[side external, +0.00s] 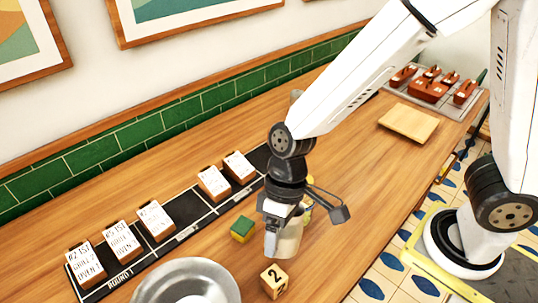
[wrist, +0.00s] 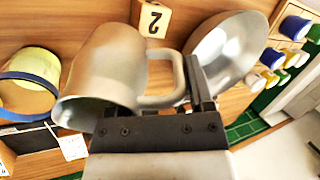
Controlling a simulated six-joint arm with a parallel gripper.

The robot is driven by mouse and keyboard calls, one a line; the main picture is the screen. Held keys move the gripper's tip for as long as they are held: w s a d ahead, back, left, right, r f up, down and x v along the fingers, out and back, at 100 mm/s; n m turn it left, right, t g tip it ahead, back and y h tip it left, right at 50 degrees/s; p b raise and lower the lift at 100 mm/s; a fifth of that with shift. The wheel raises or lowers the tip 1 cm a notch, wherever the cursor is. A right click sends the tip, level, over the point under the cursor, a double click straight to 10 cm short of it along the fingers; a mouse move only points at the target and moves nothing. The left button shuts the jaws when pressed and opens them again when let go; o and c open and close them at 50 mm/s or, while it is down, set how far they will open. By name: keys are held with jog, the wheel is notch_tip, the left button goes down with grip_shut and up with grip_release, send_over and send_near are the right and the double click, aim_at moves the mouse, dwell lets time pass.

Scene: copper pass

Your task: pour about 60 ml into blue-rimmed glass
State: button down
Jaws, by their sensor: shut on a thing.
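My gripper (side external: 272,238) is shut on the handle of a pale metallic jug (side external: 289,240). In the wrist view, the gripper (wrist: 198,85) grips the handle, and the jug (wrist: 105,75) lies to its left with its mouth toward the lower left. The jug's contents are not visible. The blue-rimmed glass (wrist: 32,78) is at the left of the wrist view, beside the jug and apart from it in the picture; its inside looks yellow-green. In the side view the glass is not clearly seen, with only a yellowish patch behind my gripper.
A metal bowl (side external: 187,284) stands at the front, near a wooden block marked 2 (side external: 273,281). A green-and-yellow cube (side external: 243,229) is left of my gripper. Card holders stand on a black strip (side external: 190,226). A wooden board (side external: 409,123) and a tray of red-brown items (side external: 428,88) lie farther back.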

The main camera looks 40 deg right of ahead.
jog(key=shift+s+a+t+h+p, duration=0.3)
jog(key=shift+a+t+h+p, duration=0.1)
jog(key=shift+a+h, duration=0.3)
jog(key=shift+s+a+t+h+p, duration=0.25)
jog(key=shift+a+t+h+p, duration=0.1)
jog(key=shift+a+h, duration=0.35)
jog(key=shift+s+a+t+h, duration=0.15)
jog(key=shift+a+t+h, duration=0.15)
jog(key=shift+h, duration=0.4)
jog(key=shift+r, duration=0.15)
